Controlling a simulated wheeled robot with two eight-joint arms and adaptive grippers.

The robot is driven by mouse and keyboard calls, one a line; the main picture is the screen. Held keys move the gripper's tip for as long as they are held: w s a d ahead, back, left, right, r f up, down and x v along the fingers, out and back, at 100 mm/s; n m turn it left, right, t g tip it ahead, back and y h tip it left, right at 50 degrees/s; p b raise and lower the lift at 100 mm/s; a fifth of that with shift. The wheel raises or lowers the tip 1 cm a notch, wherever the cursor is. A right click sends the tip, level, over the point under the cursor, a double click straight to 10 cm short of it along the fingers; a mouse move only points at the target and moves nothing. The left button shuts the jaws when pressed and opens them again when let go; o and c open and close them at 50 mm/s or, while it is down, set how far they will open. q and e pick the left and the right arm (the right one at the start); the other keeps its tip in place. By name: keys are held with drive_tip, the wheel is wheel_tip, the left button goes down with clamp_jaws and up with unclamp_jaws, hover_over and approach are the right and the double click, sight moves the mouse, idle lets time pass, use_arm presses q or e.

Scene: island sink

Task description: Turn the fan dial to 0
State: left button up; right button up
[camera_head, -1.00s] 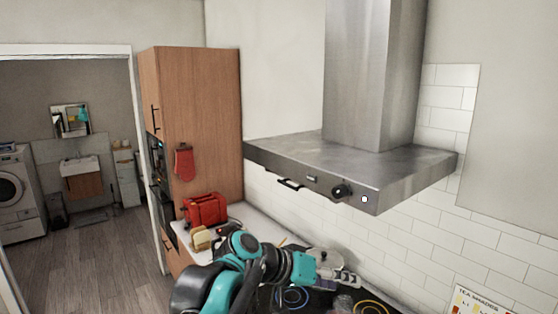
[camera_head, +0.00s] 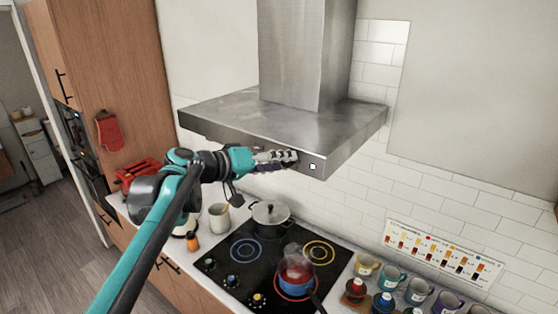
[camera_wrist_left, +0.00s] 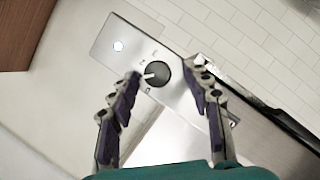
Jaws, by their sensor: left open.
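The fan dial (camera_wrist_left: 156,74) is a dark round knob with a light pointer mark on the steel front of the range hood (camera_head: 290,110). Small printed marks surround it in the left wrist view. In the head view the dial is hidden behind my left gripper (camera_head: 284,160). My left gripper also shows in the left wrist view (camera_wrist_left: 168,88), open, with its two fingers spread on either side of the line to the dial. The dial appears just ahead of the fingertips, and I cannot tell if they touch it. My right gripper is not in view.
A white round button or light (camera_head: 313,167) sits right of the gripper on the hood front. Below are a black cooktop (camera_head: 262,268), a steaming pot (camera_head: 296,272), a lidded pot (camera_head: 270,214) and several mugs. A tall wooden cabinet (camera_head: 100,60) stands left.

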use_arm(q)
drive_tip(key=shift+d, duration=0.3)
drive_tip(key=shift+a, duration=0.1)
clamp_jaws()
drive_tip(key=shift+f+n, duration=0.15)
drive_tip(key=shift+n, duration=0.15)
drive_tip(key=n+h+b, duration=0.2)
drive_tip(key=shift+a+f+n, duration=0.1)
drive_tip(key=shift+f+n, duration=0.05)
drive_tip(key=shift+n, duration=0.25)
drive_tip(key=n+h+b, duration=0.1)
drive_tip(key=n+b, duration=0.1)
drive_tip(key=n, duration=0.1)
drive_tip(key=shift+n+h, duration=0.3)
